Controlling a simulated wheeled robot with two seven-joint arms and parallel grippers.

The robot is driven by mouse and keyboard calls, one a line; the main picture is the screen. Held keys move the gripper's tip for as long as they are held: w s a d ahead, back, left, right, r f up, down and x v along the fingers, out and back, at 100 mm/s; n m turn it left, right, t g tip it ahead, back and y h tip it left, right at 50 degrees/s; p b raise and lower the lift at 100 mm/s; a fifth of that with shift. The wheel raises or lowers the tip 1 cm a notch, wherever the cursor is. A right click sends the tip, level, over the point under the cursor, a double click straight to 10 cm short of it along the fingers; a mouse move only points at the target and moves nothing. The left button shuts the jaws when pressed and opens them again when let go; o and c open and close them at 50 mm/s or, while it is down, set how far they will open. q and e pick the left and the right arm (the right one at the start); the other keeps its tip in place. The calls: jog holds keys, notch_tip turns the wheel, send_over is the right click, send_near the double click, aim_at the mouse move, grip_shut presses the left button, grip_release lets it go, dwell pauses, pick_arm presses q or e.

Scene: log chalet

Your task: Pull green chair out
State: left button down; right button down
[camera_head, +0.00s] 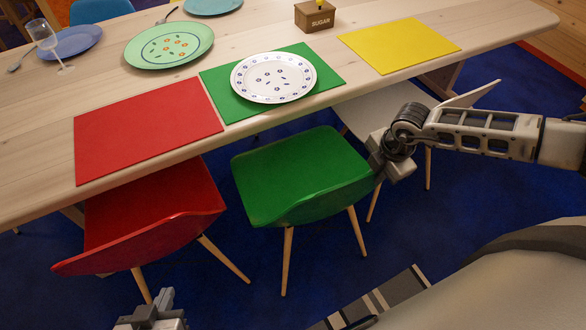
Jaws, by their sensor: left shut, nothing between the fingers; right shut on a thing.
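The green chair (300,178) stands at the near side of the wooden table, between a red chair and a white chair. It has wooden legs, and its far part is close to the table edge. My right gripper (384,170) is at the right edge of the green chair's back and is shut on it; the fingertips are partly hidden by the wrist. My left gripper (152,318) is shut and empty at the bottom edge of the view, below the red chair and apart from it. Only its tip part shows.
The red chair (150,215) stands left of the green one, the white chair (385,112) right behind my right wrist. The table (110,85) bears red, green and yellow mats, plates, a glass and a sugar box (314,15). Blue carpet (330,275) lies clear before the green chair.

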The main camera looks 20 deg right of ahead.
jog(key=shift+s+d+r+p, duration=0.1)
jog(key=shift+s+r+p, duration=0.3)
jog(key=shift+s, duration=0.35)
jog(key=s+d+p, duration=0.1)
jog(key=s+p, duration=0.1)
jog(key=s, duration=1.1)
dwell(0.5)
jog(key=shift+n, duration=0.9)
